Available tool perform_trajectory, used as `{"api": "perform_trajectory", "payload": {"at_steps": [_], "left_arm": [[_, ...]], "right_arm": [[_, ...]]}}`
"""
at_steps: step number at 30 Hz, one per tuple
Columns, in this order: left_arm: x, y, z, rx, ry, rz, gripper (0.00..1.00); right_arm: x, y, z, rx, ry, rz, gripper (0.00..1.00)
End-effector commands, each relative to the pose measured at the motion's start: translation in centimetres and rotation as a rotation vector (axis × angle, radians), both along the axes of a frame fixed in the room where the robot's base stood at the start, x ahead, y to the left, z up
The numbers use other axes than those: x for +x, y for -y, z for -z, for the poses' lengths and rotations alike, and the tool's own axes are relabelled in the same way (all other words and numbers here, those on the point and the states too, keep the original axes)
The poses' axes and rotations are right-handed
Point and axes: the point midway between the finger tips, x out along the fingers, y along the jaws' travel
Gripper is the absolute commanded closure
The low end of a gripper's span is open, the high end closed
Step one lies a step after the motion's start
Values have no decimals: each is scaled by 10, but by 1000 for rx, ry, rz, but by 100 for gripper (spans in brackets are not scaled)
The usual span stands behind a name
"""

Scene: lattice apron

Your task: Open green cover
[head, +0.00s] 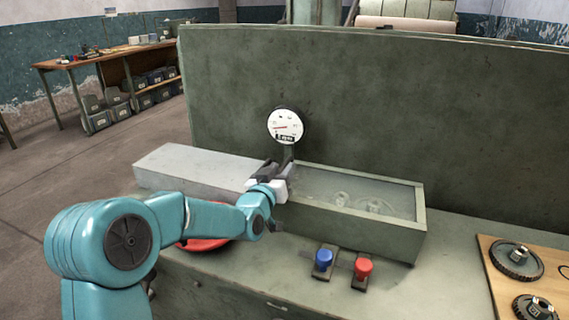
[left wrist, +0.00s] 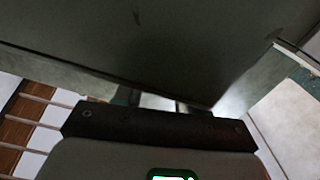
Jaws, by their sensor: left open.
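A long green-grey box (head: 360,229) lies along the bench in front of a tall green panel. Its right part has a framed top (head: 390,192) with gears (head: 342,199) showing inside; I cannot tell if a clear pane covers them. Its left part has a plain pale grey top (head: 195,167). No separate green cover stands out clearly. My left gripper (head: 276,168) is open over the middle of the box, where the two parts meet, and hides that spot. I cannot tell if it touches. In the left wrist view a dark grey-green surface (left wrist: 150,45) fills the top, close beyond the gripper.
The tall green panel (head: 470,120) with a round gauge (head: 285,126) stands behind the box. A blue button (head: 323,259) and a red button (head: 363,268) are in front. A red round thing (head: 203,244) is partly behind my arm. A wooden board with gears (head: 493,275) lies right.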

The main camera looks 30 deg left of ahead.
Motion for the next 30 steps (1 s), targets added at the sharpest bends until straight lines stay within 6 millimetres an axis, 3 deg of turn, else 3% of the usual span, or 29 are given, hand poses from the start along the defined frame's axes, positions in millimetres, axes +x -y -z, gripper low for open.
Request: {"api": "perform_trajectory", "payload": {"at_steps": [6,15,16,19,20,30], "left_arm": [[25,-6,0,0,0,1,60],[28,-7,0,0,0,0,60],[28,-7,0,0,0,0,63],[28,-7,0,0,0,1,96],[28,-6,0,0,0,1,100],[28,-7,-5,11,-2,3,100]], "right_arm": [[0,0,-4,0,0,0,57],[0,0,-4,0,0,0,57],[0,0,-4,0,0,0,57],[0,0,-4,0,0,0,57],[0,0,-4,0,0,0,57],[0,0,-6,0,0,0,57]]}}
